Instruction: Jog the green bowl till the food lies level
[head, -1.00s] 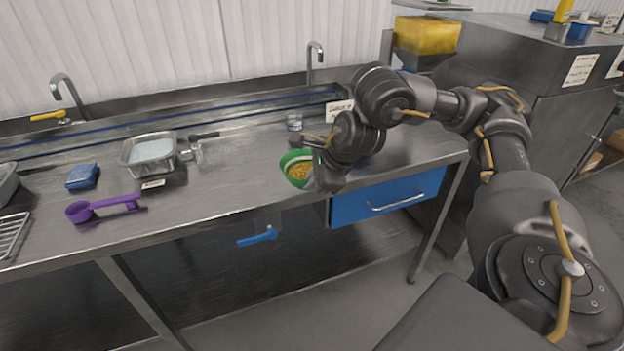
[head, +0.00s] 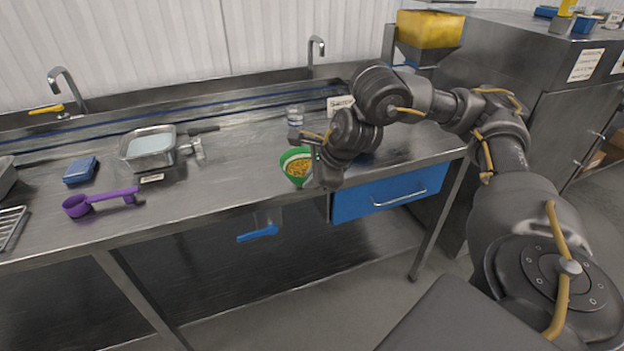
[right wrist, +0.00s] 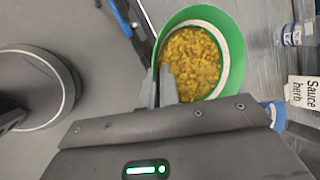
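The green bowl (head: 286,168) is near the front edge of the steel counter in the head view. It holds yellow food (head: 298,169), with a pale band showing on the inner wall above it. In the right wrist view the bowl (right wrist: 236,50) shows from above, and the food (right wrist: 194,62) fills its middle. My right gripper (head: 315,157) is at the bowl's right side, its fingers (right wrist: 158,88) shut on the rim, one inside and one outside. I cannot tell whether the bowl touches the counter or whether the food is level. My left gripper is out of view.
A clear jar (head: 295,114) and a label card (head: 340,104) stand behind the bowl. A metal pan (head: 146,160), a blue sponge (head: 80,170) and a purple scoop (head: 100,201) lie to the left. A blue drawer (head: 392,193) hangs below. The counter between pan and bowl is clear.

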